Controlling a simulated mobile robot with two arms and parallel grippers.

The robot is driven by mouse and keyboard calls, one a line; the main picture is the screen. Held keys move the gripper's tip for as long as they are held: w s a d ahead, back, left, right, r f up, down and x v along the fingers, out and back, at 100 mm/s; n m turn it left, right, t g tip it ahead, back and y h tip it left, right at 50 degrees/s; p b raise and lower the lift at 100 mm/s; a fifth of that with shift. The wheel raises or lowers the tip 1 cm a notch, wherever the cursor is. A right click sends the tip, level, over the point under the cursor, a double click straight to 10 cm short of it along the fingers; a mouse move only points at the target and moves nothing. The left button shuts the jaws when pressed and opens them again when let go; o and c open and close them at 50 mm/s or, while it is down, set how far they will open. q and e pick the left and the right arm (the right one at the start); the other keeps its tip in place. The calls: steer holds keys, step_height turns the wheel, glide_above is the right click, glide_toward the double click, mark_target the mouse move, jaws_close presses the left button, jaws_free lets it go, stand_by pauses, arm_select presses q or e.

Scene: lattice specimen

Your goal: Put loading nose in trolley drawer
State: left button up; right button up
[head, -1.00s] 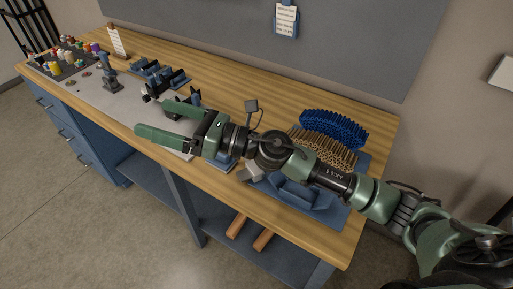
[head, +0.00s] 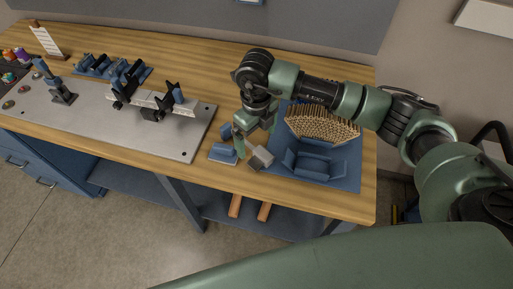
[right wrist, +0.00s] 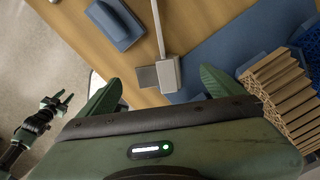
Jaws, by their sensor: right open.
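A small grey block with a pale stem, which looks like the loading nose (head: 262,157), is at the bench's front edge, beside the blue mat. It also shows in the right wrist view (right wrist: 168,75). My right gripper (head: 254,142) points down just above it. In the right wrist view the green fingers of my right gripper (right wrist: 160,88) are spread apart on either side of the block, with nothing clamped. A small, dark gripper, seemingly my left (right wrist: 55,104), is at the far left of that view. I cannot make out a trolley drawer.
A blue block on a base (head: 222,152) stands just left of the grey block. The blue mat (head: 350,179) holds a blue cradle (head: 312,166) and a tan lattice (head: 318,124). A grey plate (head: 195,140) with fixtures lies left. Drawers (head: 45,165) are under the bench.

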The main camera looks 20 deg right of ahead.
mark_target(255, 152)
steer(key=f+p, duration=0.2)
steer(key=f, duration=0.1)
steer(key=shift+s+a+p, duration=0.1)
steer(key=shift+s+p, duration=0.1)
steer(key=shift+p, duration=0.1)
step_height(255, 152, down, 2)
steer(key=shift+w+a+f, duration=0.1)
steer(key=shift+f, duration=0.4)
steer(key=c, duration=2.1)
steer(key=shift+w+r, duration=0.1)
steer(key=shift+r, duration=0.05)
